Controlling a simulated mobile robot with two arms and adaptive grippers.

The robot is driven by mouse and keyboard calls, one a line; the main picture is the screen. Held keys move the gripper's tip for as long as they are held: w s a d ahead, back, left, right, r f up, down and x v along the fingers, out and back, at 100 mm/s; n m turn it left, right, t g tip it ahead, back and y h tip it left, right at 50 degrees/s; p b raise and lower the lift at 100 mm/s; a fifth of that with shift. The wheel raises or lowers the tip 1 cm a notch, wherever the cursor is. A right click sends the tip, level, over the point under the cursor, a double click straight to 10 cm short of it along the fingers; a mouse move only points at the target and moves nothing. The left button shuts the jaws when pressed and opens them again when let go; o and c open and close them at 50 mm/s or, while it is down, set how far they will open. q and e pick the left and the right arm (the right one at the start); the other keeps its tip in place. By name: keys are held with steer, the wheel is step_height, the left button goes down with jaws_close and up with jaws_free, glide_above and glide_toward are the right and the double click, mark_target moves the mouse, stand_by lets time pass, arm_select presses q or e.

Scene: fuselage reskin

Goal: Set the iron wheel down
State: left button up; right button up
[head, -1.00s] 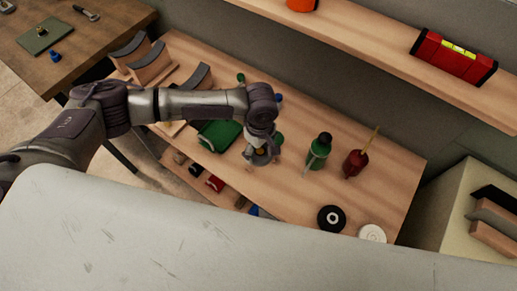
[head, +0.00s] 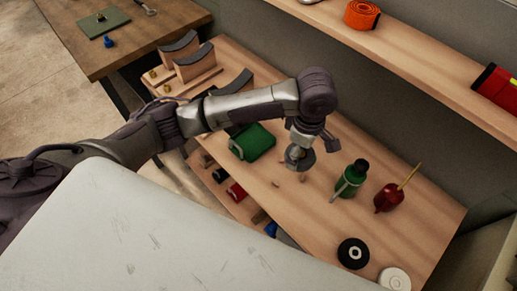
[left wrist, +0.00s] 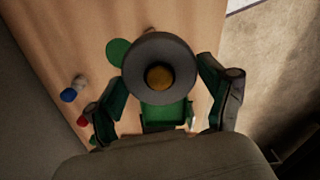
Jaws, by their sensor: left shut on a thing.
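The iron wheel is a grey disc with a brass-coloured centre, seen face-on in the left wrist view (left wrist: 138,68). In the head view it is a grey round shape (head: 300,165) at the end of my left arm, over the workbench (head: 325,215). My left gripper (head: 299,153) is shut on it, with a finger on either side of it in the left wrist view. Whether the wheel touches the bench I cannot tell. My right gripper is not in view.
A green bottle (head: 350,180) and a red can (head: 388,198) stand to the right. A black disc (head: 353,253) and a white disc (head: 394,279) lie near the front. A green case (head: 256,141) lies left. A green disc (left wrist: 117,50) shows beside the wheel in the left wrist view.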

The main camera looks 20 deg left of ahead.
arm_select(q)
steer(key=w+a+n+b, duration=0.1)
steer(key=w+a+n, duration=0.3)
steer(key=w+a, duration=0.1)
steer(key=p, duration=0.1)
glide_above(252, 143)
step_height(252, 143, down, 7)
steer(key=shift+w+d+r, duration=0.1)
steer(key=shift+w, duration=0.05)
steer(key=shift+f, duration=2.2)
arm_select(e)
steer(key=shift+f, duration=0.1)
arm_select(q)
steer(key=shift+f, duration=0.1)
steer(key=o, duration=1.6)
steer(key=shift+o, duration=0.2)
step_height(252, 143, up, 12)
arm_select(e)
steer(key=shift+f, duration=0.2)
